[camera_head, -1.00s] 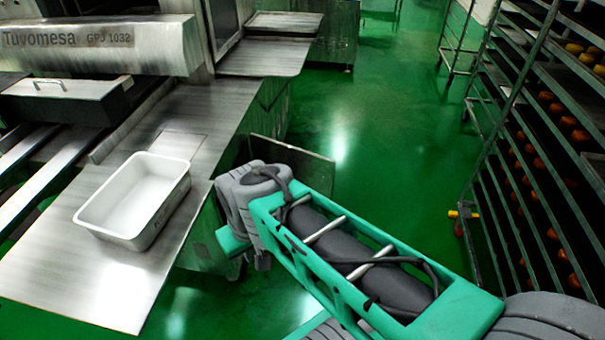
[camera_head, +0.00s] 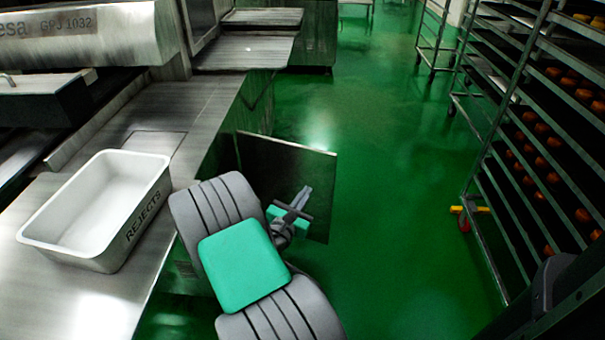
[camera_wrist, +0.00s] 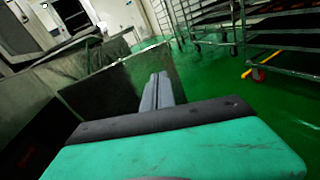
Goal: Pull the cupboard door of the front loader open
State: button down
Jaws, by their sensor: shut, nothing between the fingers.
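The cupboard door (camera_head: 275,165) is a dark, flat metal panel standing out from the machine's side into the aisle, so it is at least partly open. It also shows in the wrist view (camera_wrist: 115,88), left of and behind my fingers. My gripper (camera_head: 305,192) is shut and empty, in front of the door's face near its free edge. In the wrist view my closed fingers (camera_wrist: 158,88) point away over the panel. I cannot tell whether they touch it. The cupboard's inside is mostly hidden by my arm and the worktop.
A white REJECTS tub (camera_head: 100,210) stands on the metal worktop (camera_head: 190,130) at left, close to my arm. A tall tray rack (camera_head: 500,150) with orange-brown goods lines the right. The green floor (camera_head: 390,200) between is clear.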

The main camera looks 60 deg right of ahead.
jog(key=n, duration=0.2)
jog(key=p, duration=0.2)
send_near(325, 159)
jog(key=shift+t, duration=0.4)
jog(key=d, duration=0.6)
jog(key=shift+w+d+f, duration=0.1)
jog(key=shift+w+f, duration=0.1)
jog(key=shift+f, duration=0.15)
jog(key=shift+w+d, duration=0.15)
jog(key=shift+d, duration=0.2)
jog(key=shift+r, duration=0.1)
